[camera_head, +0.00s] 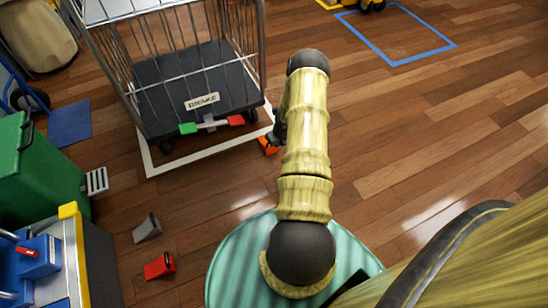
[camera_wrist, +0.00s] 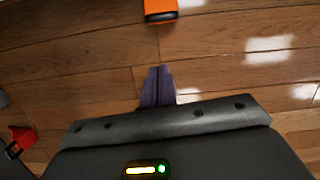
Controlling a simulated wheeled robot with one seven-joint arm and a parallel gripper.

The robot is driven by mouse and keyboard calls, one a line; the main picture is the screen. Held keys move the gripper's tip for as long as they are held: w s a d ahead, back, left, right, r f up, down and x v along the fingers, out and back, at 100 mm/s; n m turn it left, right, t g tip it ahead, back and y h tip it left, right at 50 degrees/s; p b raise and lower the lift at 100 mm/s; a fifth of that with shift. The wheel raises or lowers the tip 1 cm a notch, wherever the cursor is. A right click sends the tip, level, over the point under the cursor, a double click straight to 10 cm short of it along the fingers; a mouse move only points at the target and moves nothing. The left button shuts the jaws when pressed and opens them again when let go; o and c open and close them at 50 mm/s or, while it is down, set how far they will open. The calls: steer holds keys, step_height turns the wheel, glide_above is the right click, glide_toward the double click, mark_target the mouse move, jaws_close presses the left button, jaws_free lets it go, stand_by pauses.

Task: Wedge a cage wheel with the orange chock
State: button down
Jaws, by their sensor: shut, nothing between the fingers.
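The wire cage (camera_head: 168,62) stands on its dark base in the upper left of the head view. Its near wheels show as a left wheel (camera_head: 165,147) and a right wheel (camera_head: 251,116). The orange chock (camera_head: 267,146) lies on the floor below and right of the right wheel, apart from it, partly hidden by my arm. In the wrist view the orange chock (camera_wrist: 160,10) is at the top edge, cut off by the frame. My gripper (camera_wrist: 157,70) is shut and empty, with floor between its fingertips and the chock. In the head view my arm mostly hides it.
A grey chock (camera_head: 147,229) and a red chock (camera_head: 159,266) lie on the floor at lower left. A brake bar with green and red ends (camera_head: 210,124) is on the cage front. White floor tape (camera_head: 200,160) borders the cage. A green bin (camera_head: 40,170) stands left.

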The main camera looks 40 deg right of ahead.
mark_target(268, 151)
steer(key=f, duration=0.2)
steer(key=s+m, duration=0.1)
steer(key=shift+d+f, duration=0.35)
steer(key=shift+f, duration=0.05)
steer(key=shift+f, duration=0.1)
steer(key=b+x, duration=0.6)
steer(key=x, duration=0.4)
steer(key=shift+f+b, duration=0.25)
steer(key=shift+b, duration=0.15)
steer(key=w+b, duration=0.2)
steer(key=shift+w+d+r, duration=0.1)
steer(key=shift+w+d, duration=0.25)
steer(key=shift+d, duration=0.05)
steer(key=shift+w+d+r+b, duration=0.1)
steer(key=shift+w+r+b, duration=0.1)
steer(key=shift+w+b, duration=0.25)
steer(key=shift+w, duration=0.1)
